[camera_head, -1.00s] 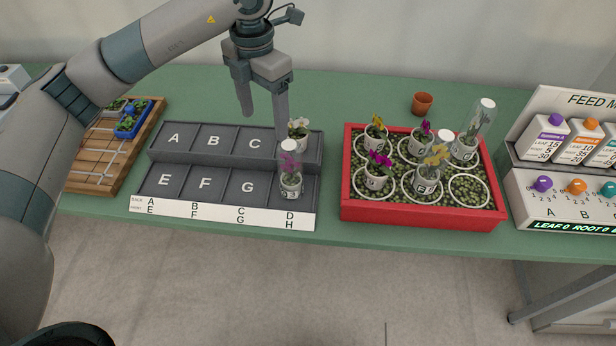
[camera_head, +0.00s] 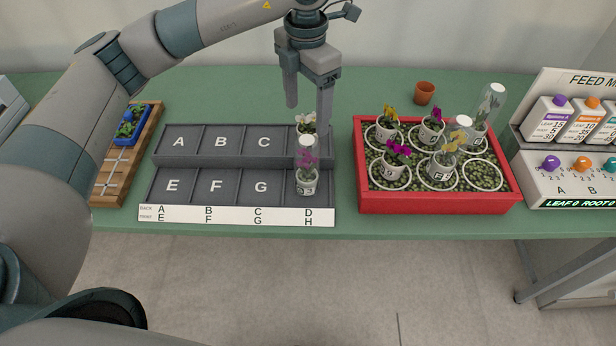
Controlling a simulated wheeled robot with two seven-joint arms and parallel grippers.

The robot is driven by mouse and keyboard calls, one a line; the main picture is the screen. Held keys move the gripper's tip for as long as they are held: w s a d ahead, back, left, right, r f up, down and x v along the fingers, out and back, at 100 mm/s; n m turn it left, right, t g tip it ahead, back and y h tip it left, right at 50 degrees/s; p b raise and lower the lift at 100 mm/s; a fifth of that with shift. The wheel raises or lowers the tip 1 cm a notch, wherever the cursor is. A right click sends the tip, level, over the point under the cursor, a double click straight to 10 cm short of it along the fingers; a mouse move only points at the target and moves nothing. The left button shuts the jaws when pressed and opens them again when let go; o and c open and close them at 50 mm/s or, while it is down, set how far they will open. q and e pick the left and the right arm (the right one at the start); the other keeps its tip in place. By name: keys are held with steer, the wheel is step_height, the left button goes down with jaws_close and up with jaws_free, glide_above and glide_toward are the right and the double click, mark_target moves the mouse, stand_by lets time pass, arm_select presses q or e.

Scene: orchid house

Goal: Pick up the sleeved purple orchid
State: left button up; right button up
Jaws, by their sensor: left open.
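The sleeved purple orchid (camera_head: 307,163) stands upright in its white pot in the front right compartment, H, of the dark grey rack (camera_head: 185,147). Its clear sleeve has a white top. My left gripper (camera_head: 308,118) points down, open and empty, above and behind this orchid, around the D compartment in the picture. One finger is left of the white orchid (camera_head: 306,119) in D, the other passes close to its right side. I cannot tell whether that finger touches it. My right gripper is not in view.
A red tray (camera_head: 440,202) of pebbles at right holds several potted orchids, some sleeved. A small terracotta pot (camera_head: 424,93) stands behind it. A feed machine (camera_head: 566,190) is at far right. A wooden board (camera_head: 112,180) with a blue tray (camera_head: 132,123) is at left. Rack compartments A, B, C, E, F, G are empty.

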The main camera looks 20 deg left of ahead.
mark_target(306, 140)
arm_select(q)
steer(key=shift+a+f+p, duration=0.1)
steer(key=shift+f+p, duration=0.2)
steer(key=shift+f, duration=0.3)
step_height(306, 140, down, 10)
steer(key=p, duration=0.4)
steer(key=shift+r, duration=0.25)
steer(key=shift+f, duration=0.75)
steer(key=shift+f+p, duration=0.85)
steer(key=shift+p, duration=0.2)
step_height(306, 140, down, 3)
steer(key=shift+r+p, duration=0.1)
steer(key=shift+p, duration=0.6)
steer(key=shift+f, duration=0.35)
